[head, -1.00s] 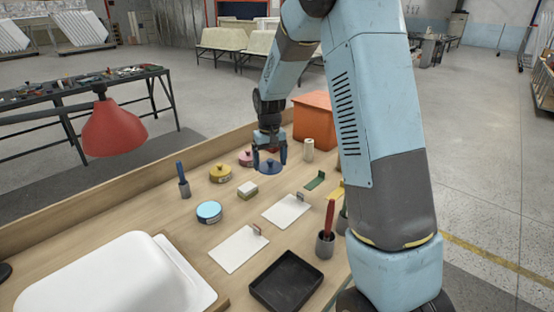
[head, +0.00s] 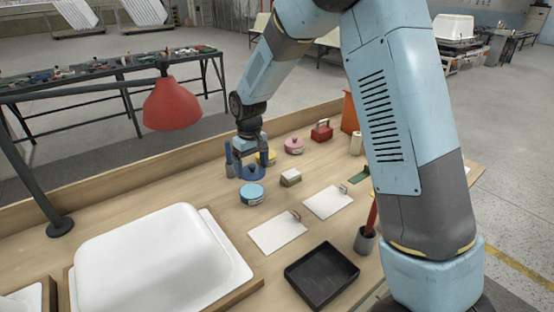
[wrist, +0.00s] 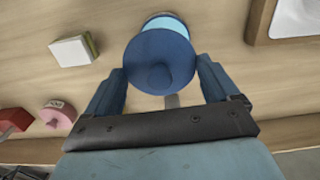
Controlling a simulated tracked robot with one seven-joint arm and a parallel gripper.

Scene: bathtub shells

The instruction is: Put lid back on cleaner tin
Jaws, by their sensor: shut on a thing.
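My gripper (head: 249,164) is shut on the dark blue round lid (head: 252,173), which has a knob on top. In the wrist view the lid (wrist: 158,62) sits between the two fingers. The cleaner tin (head: 252,194) is a light blue open round tin standing on the bench, just in front of and below the lid in the head view. In the wrist view the tin (wrist: 165,22) shows partly behind the lid, off toward the top. The lid is held apart from the tin, and the gap's height is hard to tell.
A yellow tin (head: 271,156) is partly hidden behind my gripper. A pink tin (head: 294,146), red box (head: 321,131) and sponge block (head: 290,177) stand to the right. White sheets (head: 278,232) and a black tray (head: 321,274) lie in front. A red lamp (head: 172,105) hangs at left.

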